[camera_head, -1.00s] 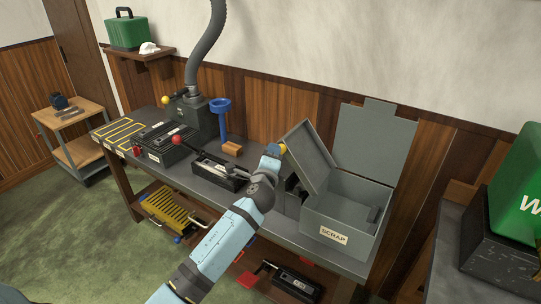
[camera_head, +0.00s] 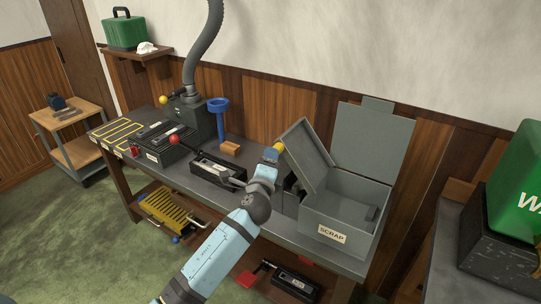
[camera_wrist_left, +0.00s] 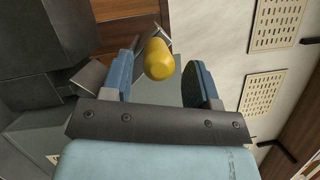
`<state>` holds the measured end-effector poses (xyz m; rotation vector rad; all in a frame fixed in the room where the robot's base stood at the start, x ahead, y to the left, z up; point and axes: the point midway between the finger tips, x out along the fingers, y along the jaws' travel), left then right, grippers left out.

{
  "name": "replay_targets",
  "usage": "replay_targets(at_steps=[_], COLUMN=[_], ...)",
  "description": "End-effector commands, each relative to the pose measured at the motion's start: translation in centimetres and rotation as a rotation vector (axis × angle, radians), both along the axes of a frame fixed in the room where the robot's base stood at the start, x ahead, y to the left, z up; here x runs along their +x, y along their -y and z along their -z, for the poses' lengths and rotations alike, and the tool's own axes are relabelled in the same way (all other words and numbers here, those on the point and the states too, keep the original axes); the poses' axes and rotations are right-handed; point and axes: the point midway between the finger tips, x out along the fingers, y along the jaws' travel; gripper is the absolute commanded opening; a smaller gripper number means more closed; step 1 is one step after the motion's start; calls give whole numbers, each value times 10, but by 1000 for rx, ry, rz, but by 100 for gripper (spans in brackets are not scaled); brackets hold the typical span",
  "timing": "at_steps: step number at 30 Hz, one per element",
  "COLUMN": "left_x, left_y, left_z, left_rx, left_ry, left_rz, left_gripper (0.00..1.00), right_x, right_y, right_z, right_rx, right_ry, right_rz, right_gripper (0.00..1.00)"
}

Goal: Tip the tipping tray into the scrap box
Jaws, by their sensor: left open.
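The grey tipping tray (camera_head: 312,160) stands steeply tilted, leaning over the left side of the scrap box. The scrap box (camera_head: 333,236) is grey, labelled SCRAP, with its lid (camera_head: 375,140) raised at the back. A dark block (camera_head: 371,213) shows inside it. My left gripper (camera_head: 271,153) is at the tray's upper left side, by the yellow knob (camera_head: 280,147). In the left wrist view the open blue fingers (camera_wrist_left: 163,84) stand either side of the yellow knob (camera_wrist_left: 159,60), with gaps showing. The tray's inside is only partly visible. My right gripper is out of view.
A black device (camera_head: 219,170) and a red-knobbed lever (camera_head: 175,139) stand left of my arm on the bench. A blue funnel stand (camera_head: 219,120) is behind them. A yellow ribbed object (camera_head: 168,208) lies on the lower shelf. A green case (camera_head: 518,185) is at right.

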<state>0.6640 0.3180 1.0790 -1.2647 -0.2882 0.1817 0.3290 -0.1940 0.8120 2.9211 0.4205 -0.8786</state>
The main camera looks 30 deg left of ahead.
Motion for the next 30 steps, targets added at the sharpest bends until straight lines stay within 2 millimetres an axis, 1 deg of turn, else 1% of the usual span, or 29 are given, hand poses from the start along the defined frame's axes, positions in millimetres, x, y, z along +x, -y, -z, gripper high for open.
replay_targets(at_steps=[1,6,9,13,18,30], left_x=[-13,-50,-69,-86,-96,-96], left_y=[4,16,22,27,31,31], left_z=[4,8,10,11,11,10], left_rx=[-1,-2,-1,1,0,1], left_ry=[-1,-1,0,2,2,2], left_rz=[2,1,2,2,2,2], left_gripper=[54,54,54,54,54,54], right_x=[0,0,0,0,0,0], right_y=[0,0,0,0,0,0], right_z=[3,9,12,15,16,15], right_rx=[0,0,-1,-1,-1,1], right_ry=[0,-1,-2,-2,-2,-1], right_rz=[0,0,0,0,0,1], right_gripper=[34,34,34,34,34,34])
